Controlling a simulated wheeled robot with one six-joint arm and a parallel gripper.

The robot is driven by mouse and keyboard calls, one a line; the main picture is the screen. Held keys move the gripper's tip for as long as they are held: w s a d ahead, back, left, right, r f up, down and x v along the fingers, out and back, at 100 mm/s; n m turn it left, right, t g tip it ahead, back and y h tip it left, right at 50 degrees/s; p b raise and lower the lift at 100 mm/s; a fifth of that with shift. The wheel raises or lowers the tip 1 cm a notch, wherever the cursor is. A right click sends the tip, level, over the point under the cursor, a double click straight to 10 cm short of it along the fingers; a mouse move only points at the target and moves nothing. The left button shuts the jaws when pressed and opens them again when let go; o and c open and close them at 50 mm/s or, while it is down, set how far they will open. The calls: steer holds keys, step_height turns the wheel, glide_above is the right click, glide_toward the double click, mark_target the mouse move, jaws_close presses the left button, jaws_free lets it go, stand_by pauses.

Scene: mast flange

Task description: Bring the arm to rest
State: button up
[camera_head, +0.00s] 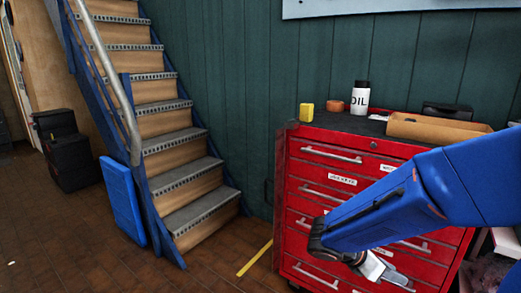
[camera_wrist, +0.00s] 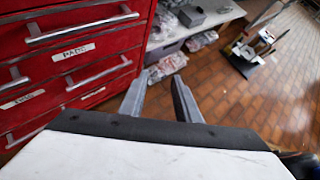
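My blue arm reaches in from the right in the head view, in front of the red tool cabinet (camera_head: 325,165). My gripper (camera_head: 390,275) hangs low before the cabinet's lower drawers. In the wrist view my gripper (camera_wrist: 157,90) shows two grey fingers set apart with nothing between them. The cabinet's drawers (camera_wrist: 60,70) are to the left of the fingers there, with silver handles and white labels. My arm hides part of the drawer fronts in the head view.
A yellow block (camera_head: 306,112), an oil bottle (camera_head: 360,98) and a brown tray (camera_head: 435,128) stand on the cabinet. A staircase (camera_head: 190,170) rises at left. A low shelf (camera_wrist: 200,25) holds bagged items.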

steer(key=s+a+r+m+t+y, duration=0.2)
steer(key=s+a+r+m+y, duration=0.1)
steer(key=s+m, duration=0.4)
steer(key=s+a+r+m+t+y, duration=0.1)
steer(key=s+a+r+m+y, duration=0.3)
steer(key=m, duration=1)
steer(key=shift+s+a+r+t+y, duration=0.2)
steer(key=shift+s+r+t+y, duration=0.2)
steer(key=shift+s+y, duration=1.5)
steer(key=shift+w, duration=0.15)
